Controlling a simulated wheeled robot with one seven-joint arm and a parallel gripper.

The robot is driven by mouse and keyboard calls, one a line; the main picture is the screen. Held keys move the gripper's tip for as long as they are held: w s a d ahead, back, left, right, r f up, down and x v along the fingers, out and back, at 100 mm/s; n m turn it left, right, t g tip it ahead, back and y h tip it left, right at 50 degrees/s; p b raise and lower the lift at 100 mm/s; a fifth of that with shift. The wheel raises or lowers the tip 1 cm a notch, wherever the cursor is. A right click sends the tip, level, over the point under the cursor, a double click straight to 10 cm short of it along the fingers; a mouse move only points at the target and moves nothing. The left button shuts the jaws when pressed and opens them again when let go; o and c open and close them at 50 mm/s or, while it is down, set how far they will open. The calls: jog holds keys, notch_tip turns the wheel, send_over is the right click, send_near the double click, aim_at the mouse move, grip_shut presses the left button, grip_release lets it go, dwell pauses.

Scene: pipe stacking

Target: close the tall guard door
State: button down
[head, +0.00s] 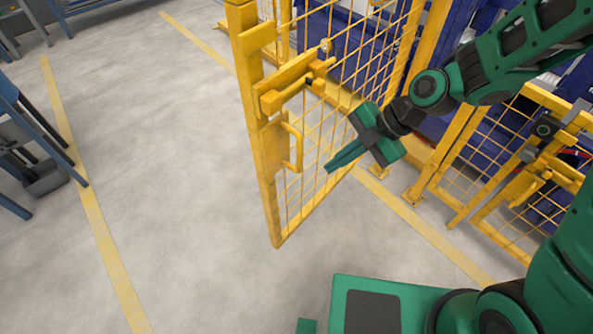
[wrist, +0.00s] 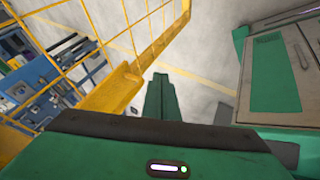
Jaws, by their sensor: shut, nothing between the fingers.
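The tall guard door (head: 258,150) is a yellow frame with wire mesh. It stands swung open, out from the yellow fence, over the grey floor. It carries a yellow loop handle (head: 296,147) and a latch block (head: 290,85) near its free edge. My gripper (head: 330,170) is shut and empty, with its green fingers pointing left and down. In the head view it appears just right of the handle, in front of the mesh. In the wrist view my gripper's fingers (wrist: 161,92) are together, and the door's yellow frame (wrist: 165,38) lies just left of them. I cannot tell whether they touch.
A lower yellow mesh gate (head: 515,200) with its own handle stands at the right. Blue machinery (head: 360,40) lies behind the fence. Blue benches (head: 25,130) stand at the left. The floor (head: 170,170) left of the door is clear, with yellow lines.

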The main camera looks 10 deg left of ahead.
jog(key=a, duration=0.1)
send_near(283, 181)
notch_tip(283, 181, down, 4)
jog(key=s+d, duration=0.1)
jog(key=s, duration=0.2)
jog(key=shift+w+a+f, duration=0.1)
jog(key=shift+w+a, duration=0.5)
jog(key=shift+a, duration=0.3)
jog(key=shift+w+a, duration=0.6)
jog(key=shift+a, duration=0.35)
jog(key=shift+w+a, duration=0.15)
